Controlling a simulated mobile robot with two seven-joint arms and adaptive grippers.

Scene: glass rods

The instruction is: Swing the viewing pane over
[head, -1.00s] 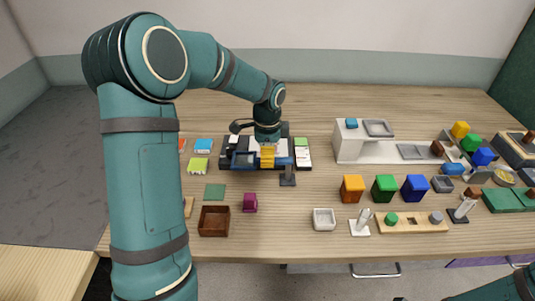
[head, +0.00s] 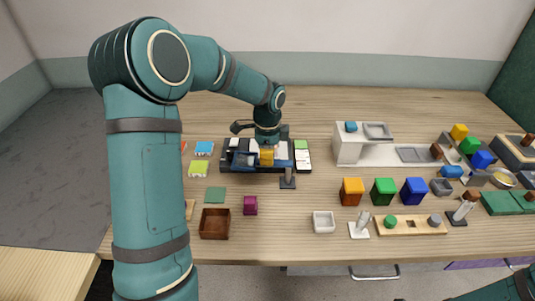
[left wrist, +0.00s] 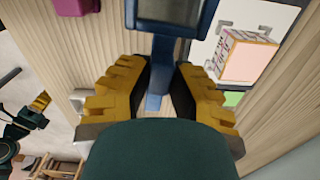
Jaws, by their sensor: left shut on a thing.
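The viewing pane (head: 243,158) is a dark pane in a blue frame, at the black-and-white station left of the table's middle in the head view. In the left wrist view the pane (left wrist: 178,12) shows grey at the top, with a blue stem (left wrist: 163,62) running down from its frame. My left gripper (head: 266,157) has yellow finger pads and is at the pane's right side. In the left wrist view its fingers (left wrist: 160,88) are shut on the blue stem. The gripper and wrist hide part of the frame and station.
A dark stand (head: 288,181) is just in front of the station. A brown tray (head: 214,223), magenta cube (head: 250,205) and green square (head: 215,194) lie nearer the front edge. Orange, green and blue cubes (head: 385,191) stand to the right. Bare table lies behind the station.

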